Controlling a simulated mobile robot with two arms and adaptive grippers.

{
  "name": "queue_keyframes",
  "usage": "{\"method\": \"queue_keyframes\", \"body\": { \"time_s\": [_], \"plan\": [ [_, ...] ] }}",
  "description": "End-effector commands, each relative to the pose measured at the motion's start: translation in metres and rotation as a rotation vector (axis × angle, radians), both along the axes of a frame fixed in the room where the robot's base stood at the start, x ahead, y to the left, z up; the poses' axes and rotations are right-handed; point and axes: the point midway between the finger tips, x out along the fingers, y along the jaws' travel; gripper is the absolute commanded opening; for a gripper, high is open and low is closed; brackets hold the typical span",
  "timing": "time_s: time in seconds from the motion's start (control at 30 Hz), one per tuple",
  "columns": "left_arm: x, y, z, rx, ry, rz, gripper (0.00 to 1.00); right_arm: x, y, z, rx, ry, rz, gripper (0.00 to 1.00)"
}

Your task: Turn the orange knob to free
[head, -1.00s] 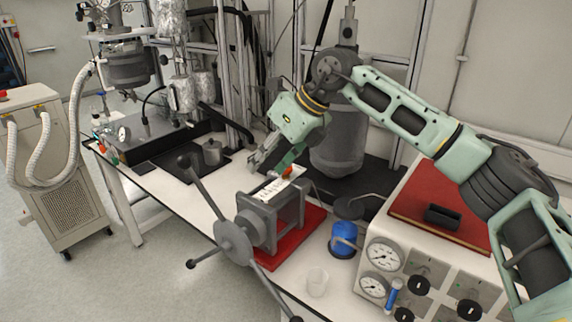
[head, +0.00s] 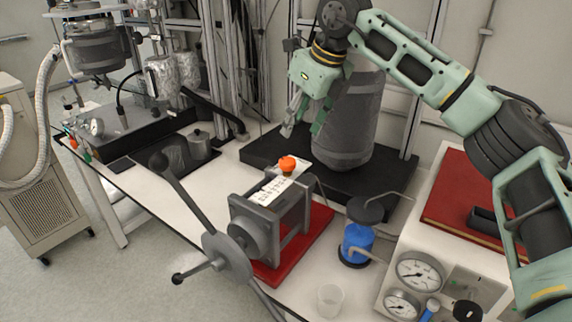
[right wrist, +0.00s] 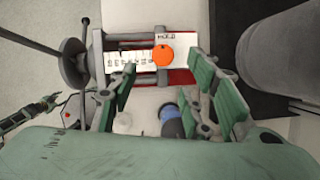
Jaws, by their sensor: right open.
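The orange knob (head: 288,164) is a small round knob at the far end of a white marked plate (head: 270,190) on top of a grey clamp-like device (head: 268,222). It also shows in the right wrist view (right wrist: 164,56), at the far end of the scale. My right gripper (head: 303,128) is open, pointing down, above and just behind the knob and apart from it. In the right wrist view its fingers (right wrist: 160,85) stand wide apart with the knob between them in the picture. My left gripper is not seen in the head view.
The device stands on a red base (head: 318,224) and has a wheel with long dark arms (head: 228,257). A large grey cylinder (head: 347,120) stands behind. A blue container (head: 357,243), a clear beaker (head: 330,302) and a gauge panel (head: 420,272) are to the right.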

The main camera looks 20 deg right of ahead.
Motion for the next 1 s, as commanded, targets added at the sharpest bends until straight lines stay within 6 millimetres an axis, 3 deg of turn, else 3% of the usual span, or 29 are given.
{"method": "queue_keyframes", "body": {
  "time_s": [0.03, 0.13, 0.3, 0.47, 0.6, 0.8, 1.0],
  "plan": [
    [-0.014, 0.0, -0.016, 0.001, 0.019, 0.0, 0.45, 0.0, 0.0, -0.015, 0.0, 0.0, 0.0, 0.44],
    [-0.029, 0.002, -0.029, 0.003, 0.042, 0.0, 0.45, 0.0, 0.0, -0.028, 0.0, 0.0, 0.0, 0.44],
    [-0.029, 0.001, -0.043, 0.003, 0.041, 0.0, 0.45, 0.0, 0.0, -0.042, 0.001, 0.0, 0.0, 0.44],
    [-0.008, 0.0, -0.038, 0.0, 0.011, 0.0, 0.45, 0.004, 0.003, -0.052, 0.0, 0.002, 0.0, 0.44],
    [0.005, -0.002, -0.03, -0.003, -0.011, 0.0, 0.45, 0.012, 0.007, -0.072, -0.001, 0.004, 0.0, 0.44],
    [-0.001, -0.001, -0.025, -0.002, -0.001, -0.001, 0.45, 0.021, 0.012, -0.099, -0.001, 0.003, 0.0, 0.44],
    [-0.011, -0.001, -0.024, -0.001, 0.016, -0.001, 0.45, 0.026, 0.015, -0.112, 0.0, 0.0, 0.001, 0.44]
  ]
}}
